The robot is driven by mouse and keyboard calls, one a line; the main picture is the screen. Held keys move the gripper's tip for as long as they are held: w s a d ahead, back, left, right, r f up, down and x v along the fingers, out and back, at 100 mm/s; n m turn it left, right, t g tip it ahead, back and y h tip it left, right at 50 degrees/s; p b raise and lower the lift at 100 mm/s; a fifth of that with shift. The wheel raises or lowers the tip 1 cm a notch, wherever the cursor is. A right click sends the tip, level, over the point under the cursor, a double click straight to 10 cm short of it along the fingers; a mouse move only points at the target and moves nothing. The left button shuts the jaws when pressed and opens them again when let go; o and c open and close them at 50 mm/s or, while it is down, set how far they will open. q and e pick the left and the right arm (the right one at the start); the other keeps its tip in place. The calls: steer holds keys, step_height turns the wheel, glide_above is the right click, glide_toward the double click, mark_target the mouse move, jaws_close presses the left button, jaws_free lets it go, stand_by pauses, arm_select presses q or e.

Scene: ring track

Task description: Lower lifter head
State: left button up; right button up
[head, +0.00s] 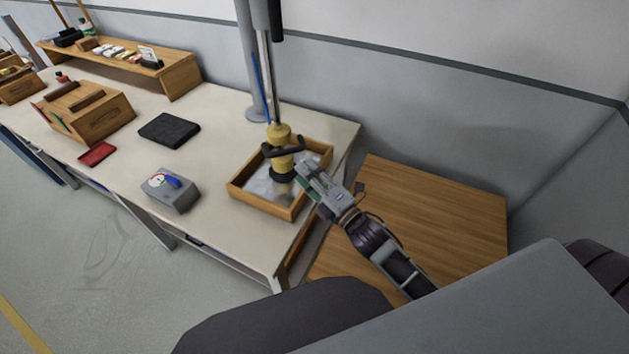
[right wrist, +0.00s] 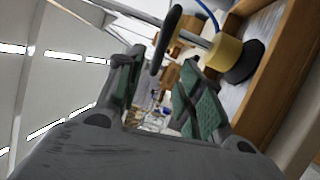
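The lifter head (head: 281,148) has a yellow body, a dark handle bar and a dark cup at its lower end. It hangs from a pole over a wooden tray (head: 238,190) holding pale grey contents; whether the cup touches them I cannot tell. In the right wrist view the lifter head (right wrist: 224,53) is at the upper right, with its dark handle (right wrist: 165,40) close to the fingers. My right gripper (head: 305,172) is beside the lifter head, on its right. In the right wrist view its green-padded fingers (right wrist: 158,92) are apart with nothing between them. My left gripper is not in view.
A grey box with a blue lever (head: 171,190) stands left of the tray on the white table (head: 215,225). A black pad (head: 169,130), wooden box (head: 97,112) and red item (head: 97,154) lie farther left. A wooden surface (head: 430,205) is at the right.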

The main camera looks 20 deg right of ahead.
steer(key=shift+v, duration=1.25)
steer(key=shift+a, duration=0.1)
